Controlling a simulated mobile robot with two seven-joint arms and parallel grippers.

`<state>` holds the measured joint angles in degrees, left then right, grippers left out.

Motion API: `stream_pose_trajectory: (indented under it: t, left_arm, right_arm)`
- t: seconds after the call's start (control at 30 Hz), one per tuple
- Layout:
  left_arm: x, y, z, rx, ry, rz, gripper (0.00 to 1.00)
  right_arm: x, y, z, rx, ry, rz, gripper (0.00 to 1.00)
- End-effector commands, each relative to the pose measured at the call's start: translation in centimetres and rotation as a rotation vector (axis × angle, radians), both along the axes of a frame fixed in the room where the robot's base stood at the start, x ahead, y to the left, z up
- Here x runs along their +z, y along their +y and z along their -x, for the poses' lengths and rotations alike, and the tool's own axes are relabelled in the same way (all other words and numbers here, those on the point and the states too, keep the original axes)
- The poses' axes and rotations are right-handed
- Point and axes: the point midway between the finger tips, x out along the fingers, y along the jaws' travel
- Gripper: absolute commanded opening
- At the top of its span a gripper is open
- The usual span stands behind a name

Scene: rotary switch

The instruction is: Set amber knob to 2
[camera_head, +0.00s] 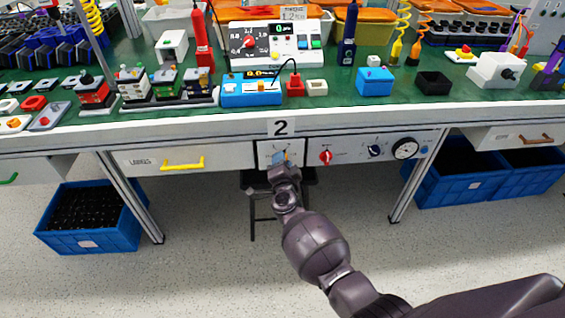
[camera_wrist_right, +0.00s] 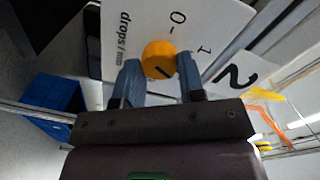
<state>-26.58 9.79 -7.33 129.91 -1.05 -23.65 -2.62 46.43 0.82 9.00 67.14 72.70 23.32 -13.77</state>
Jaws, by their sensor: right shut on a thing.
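In the head view my right gripper (camera_head: 281,160) reaches up to the panel under the bench edge and mostly hides the knob. My left gripper is in neither view.
A panel with a red knob (camera_head: 326,156), a dark knob (camera_head: 374,151) and a round gauge (camera_head: 405,148) lies right of the gripper. A drawer with a yellow handle (camera_head: 183,164) is on the left. The green bench top (camera_head: 345,92) above holds many devices. Blue crates (camera_head: 92,239) stand below.

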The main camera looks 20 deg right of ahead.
Motion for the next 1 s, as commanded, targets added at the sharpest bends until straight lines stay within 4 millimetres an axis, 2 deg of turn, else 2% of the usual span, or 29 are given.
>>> stream_pose_trajectory:
  t: [0.67,0.7,0.8,0.87,1.0]
  left_arm:
    - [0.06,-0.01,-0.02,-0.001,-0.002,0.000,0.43]
    - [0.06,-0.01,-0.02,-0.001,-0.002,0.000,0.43]
    - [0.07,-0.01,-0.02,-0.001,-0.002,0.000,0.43]
    - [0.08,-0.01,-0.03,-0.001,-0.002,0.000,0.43]
    - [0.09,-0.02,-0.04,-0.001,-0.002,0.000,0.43]
  right_arm:
    - [-0.21,0.10,0.08,0.001,-0.016,-0.064,0.13]
    - [-0.21,0.10,0.08,0.002,-0.015,-0.065,0.38]
    - [-0.19,0.09,0.08,0.001,-0.016,-0.064,0.53]
    - [-0.16,0.07,0.06,0.001,-0.016,-0.064,0.62]
    - [-0.09,0.04,0.03,0.001,-0.017,-0.064,0.62]
